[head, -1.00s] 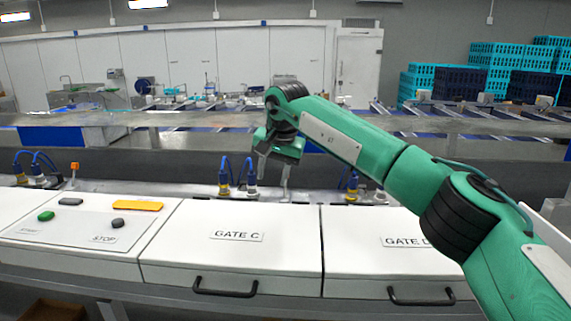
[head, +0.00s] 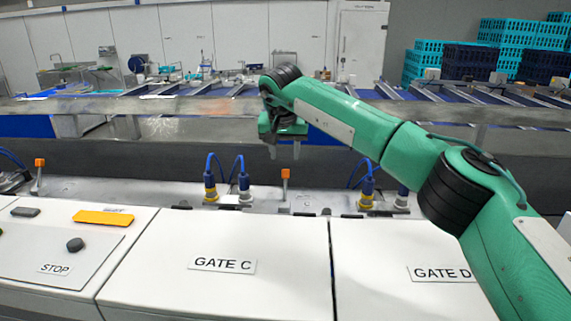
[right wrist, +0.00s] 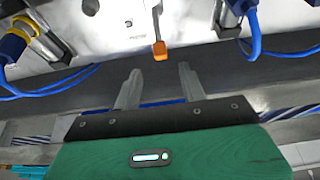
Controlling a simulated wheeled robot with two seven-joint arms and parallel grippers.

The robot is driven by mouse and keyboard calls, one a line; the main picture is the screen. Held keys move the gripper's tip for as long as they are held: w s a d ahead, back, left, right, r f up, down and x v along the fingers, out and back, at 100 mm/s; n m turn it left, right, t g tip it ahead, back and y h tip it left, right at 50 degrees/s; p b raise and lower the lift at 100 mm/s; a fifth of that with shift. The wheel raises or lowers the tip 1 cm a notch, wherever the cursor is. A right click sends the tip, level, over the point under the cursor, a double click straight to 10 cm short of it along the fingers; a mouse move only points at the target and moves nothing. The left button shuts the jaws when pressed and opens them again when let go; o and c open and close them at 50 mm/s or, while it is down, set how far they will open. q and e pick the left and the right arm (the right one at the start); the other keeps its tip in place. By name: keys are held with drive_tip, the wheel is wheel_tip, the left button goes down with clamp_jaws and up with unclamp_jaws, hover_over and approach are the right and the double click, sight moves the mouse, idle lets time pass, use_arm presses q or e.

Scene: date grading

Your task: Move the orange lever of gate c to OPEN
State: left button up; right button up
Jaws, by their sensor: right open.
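The orange-tipped lever (head: 285,174) stands upright on the metal strip behind the box lid marked GATE C (head: 180,262). In the right wrist view its orange tip (right wrist: 160,51) is just beyond the fingertips, roughly in line with the space between them. My right gripper (head: 284,152) is open and empty, pointing down. In the head view it appears above the lever, apart from it. Its two fingers also show in the right wrist view (right wrist: 158,80). Markings near the lever are too small to read. My left gripper is not in view.
Blue-cabled connectors (head: 228,185) stand left of the lever, and more (head: 369,188) stand right of it. Another orange lever (head: 39,172) is at far left. A panel with a STOP button (head: 75,244) is at left, and the GATE D lid (head: 400,265) is at right.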

sight(286, 170)
drive_tip(key=p+x, duration=0.2)
drive_tip(key=x, duration=0.4)
drive_tip(key=shift+w+f, duration=0.1)
drive_tip(key=shift+w, duration=0.05)
drive_tip(key=shift+f+p, duration=0.3)
drive_tip(key=shift+f, duration=0.05)
drive_tip(key=shift+w+f, duration=0.3)
drive_tip(key=shift+f, duration=0.1)
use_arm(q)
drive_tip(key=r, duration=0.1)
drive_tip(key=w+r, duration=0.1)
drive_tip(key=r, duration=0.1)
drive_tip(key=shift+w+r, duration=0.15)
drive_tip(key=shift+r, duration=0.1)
use_arm(e)
clamp_jaws()
